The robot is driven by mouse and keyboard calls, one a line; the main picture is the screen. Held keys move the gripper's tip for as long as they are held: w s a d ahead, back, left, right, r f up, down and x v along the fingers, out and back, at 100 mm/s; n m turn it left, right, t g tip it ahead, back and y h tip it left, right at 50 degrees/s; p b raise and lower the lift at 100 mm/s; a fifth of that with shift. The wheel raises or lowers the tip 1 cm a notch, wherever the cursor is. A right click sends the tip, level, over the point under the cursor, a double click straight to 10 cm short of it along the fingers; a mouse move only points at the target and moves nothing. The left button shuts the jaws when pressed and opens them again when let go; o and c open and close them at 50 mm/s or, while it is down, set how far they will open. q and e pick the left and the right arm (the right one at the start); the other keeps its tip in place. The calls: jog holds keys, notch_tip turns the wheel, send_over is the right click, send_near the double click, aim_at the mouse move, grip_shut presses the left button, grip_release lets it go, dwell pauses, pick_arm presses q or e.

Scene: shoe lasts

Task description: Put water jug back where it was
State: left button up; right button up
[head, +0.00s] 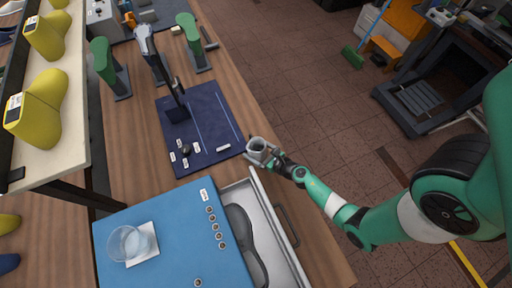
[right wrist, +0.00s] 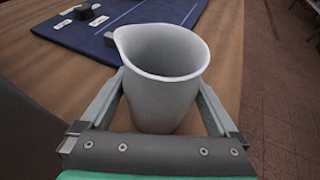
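The water jug (head: 258,148) is a small grey cup with a pouring lip. It is upright by the right edge of the wooden bench, just beyond the dark blue mat's corner. In the right wrist view the jug (right wrist: 163,85) stands between the two fingers of my right gripper (right wrist: 162,95), which appear to press on its sides. The jug's lower part is partly hidden by the gripper, and I cannot tell whether its base touches the bench. My left gripper is not in view.
The dark blue mat (head: 218,108) holds a dark stand and small labelled items. An open drawer (head: 287,240) with dark insole shapes lies below the jug. A blue board (head: 175,207) bears a clear glass bowl (head: 126,243) on a white square. Green lasts stand at the back.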

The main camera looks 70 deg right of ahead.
jog(key=shift+r, duration=0.15)
jog(key=shift+s+r+p, duration=0.15)
jog(key=shift+p, duration=0.15)
jog(key=p+v, duration=0.1)
jog(key=v, duration=1)
jog(key=shift+s+a, duration=0.2)
jog(key=shift+s, duration=0.05)
